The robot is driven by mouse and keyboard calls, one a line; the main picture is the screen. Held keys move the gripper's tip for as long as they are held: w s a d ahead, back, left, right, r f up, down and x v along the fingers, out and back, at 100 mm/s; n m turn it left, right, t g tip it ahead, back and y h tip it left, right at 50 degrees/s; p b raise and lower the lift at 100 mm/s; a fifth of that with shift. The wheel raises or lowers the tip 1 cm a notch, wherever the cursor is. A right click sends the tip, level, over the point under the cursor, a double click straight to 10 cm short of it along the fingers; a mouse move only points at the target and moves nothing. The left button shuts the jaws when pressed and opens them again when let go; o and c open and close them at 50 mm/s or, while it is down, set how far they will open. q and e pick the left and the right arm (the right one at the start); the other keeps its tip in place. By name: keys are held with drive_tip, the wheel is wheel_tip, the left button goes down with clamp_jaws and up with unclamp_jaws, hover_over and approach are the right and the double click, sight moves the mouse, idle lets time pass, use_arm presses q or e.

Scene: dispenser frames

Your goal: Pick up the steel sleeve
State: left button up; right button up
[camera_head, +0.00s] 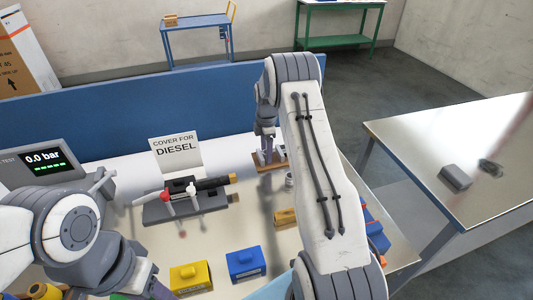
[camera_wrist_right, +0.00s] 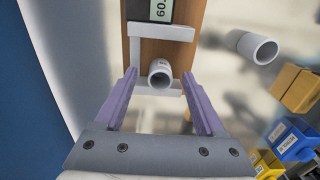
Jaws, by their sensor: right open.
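A short grey sleeve (camera_wrist_right: 160,74) with a round bore sits by a grey bracket on a wooden board (camera_wrist_right: 148,50) in the right wrist view. My right gripper (camera_wrist_right: 161,80) is open, its purple fingers to either side of the sleeve with gaps between. A second, larger grey tube (camera_wrist_right: 252,46) lies to the right of the board; I cannot tell by name which one is the steel sleeve. In the head view the right gripper (camera_head: 267,152) is over the wooden board (camera_head: 270,165), largely hiding what is on it. My left gripper (camera_head: 152,288) is partly seen at the bottom.
A blue panel (camera_head: 110,118) closes off the back. A pressure display (camera_head: 44,162) is at left.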

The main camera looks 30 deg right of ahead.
drive_tip(key=shift+f, duration=0.55)
clamp_jaws()
drive_tip(key=shift+r, duration=0.1)
